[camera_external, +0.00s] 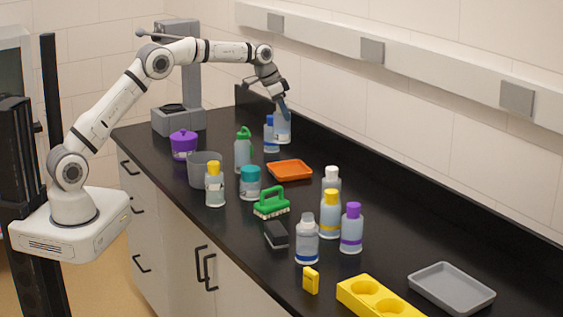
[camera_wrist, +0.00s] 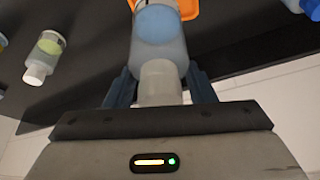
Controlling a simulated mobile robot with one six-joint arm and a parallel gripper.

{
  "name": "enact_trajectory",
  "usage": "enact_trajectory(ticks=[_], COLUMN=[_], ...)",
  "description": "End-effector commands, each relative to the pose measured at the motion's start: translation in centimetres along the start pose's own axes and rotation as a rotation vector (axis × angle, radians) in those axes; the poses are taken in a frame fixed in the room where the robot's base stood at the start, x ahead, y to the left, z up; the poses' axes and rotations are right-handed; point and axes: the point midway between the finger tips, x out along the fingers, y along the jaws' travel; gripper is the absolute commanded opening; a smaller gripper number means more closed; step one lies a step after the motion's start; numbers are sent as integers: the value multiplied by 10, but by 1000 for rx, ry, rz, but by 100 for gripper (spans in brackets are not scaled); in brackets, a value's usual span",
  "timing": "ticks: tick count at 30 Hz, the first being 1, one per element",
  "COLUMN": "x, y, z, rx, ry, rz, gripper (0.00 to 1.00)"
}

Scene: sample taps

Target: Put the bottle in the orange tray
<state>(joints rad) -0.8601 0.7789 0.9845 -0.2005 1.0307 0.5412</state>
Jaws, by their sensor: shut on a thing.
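My gripper (camera_external: 284,103) is at the far end of the counter, pointing down, shut on the neck of a bottle (camera_external: 283,128). In the wrist view the bottle (camera_wrist: 160,40) has a pale grey cap between the fingers and a blue-grey body. I cannot tell whether its base touches the counter. The orange tray (camera_external: 290,170) lies flat and empty on the black counter, nearer the camera than the held bottle. Part of the orange tray (camera_wrist: 188,8) shows beyond the bottle in the wrist view; the rest is hidden.
A blue-capped bottle (camera_external: 271,136) stands close beside the held bottle. A green-topped bottle (camera_external: 243,152), teal-lidded jar (camera_external: 250,184) and green brush (camera_external: 271,203) stand left of the tray. Several bottles stand nearer the camera. A grey tray (camera_external: 452,288) lies at the right.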

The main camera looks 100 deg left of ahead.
Motion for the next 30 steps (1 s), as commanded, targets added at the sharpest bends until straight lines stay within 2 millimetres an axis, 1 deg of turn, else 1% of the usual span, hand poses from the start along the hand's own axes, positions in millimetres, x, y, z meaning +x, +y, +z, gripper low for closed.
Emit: enact_trajectory(ticks=[3, 6, 9, 14, 19, 21, 30], x=[21, 37, 48, 59, 81, 86, 90], y=[2, 2, 2, 2, 2, 2, 1], z=[9, 15, 20, 24, 34, 36, 37], rx=[-4, -4, -3, -3, -2, -2, -2], ry=[-6, -4, -2, -2, -3, -2, -1], rz=[2, 2, 2, 1, 1, 1, 0], gripper=[12, 12, 12, 12, 12, 12, 12])
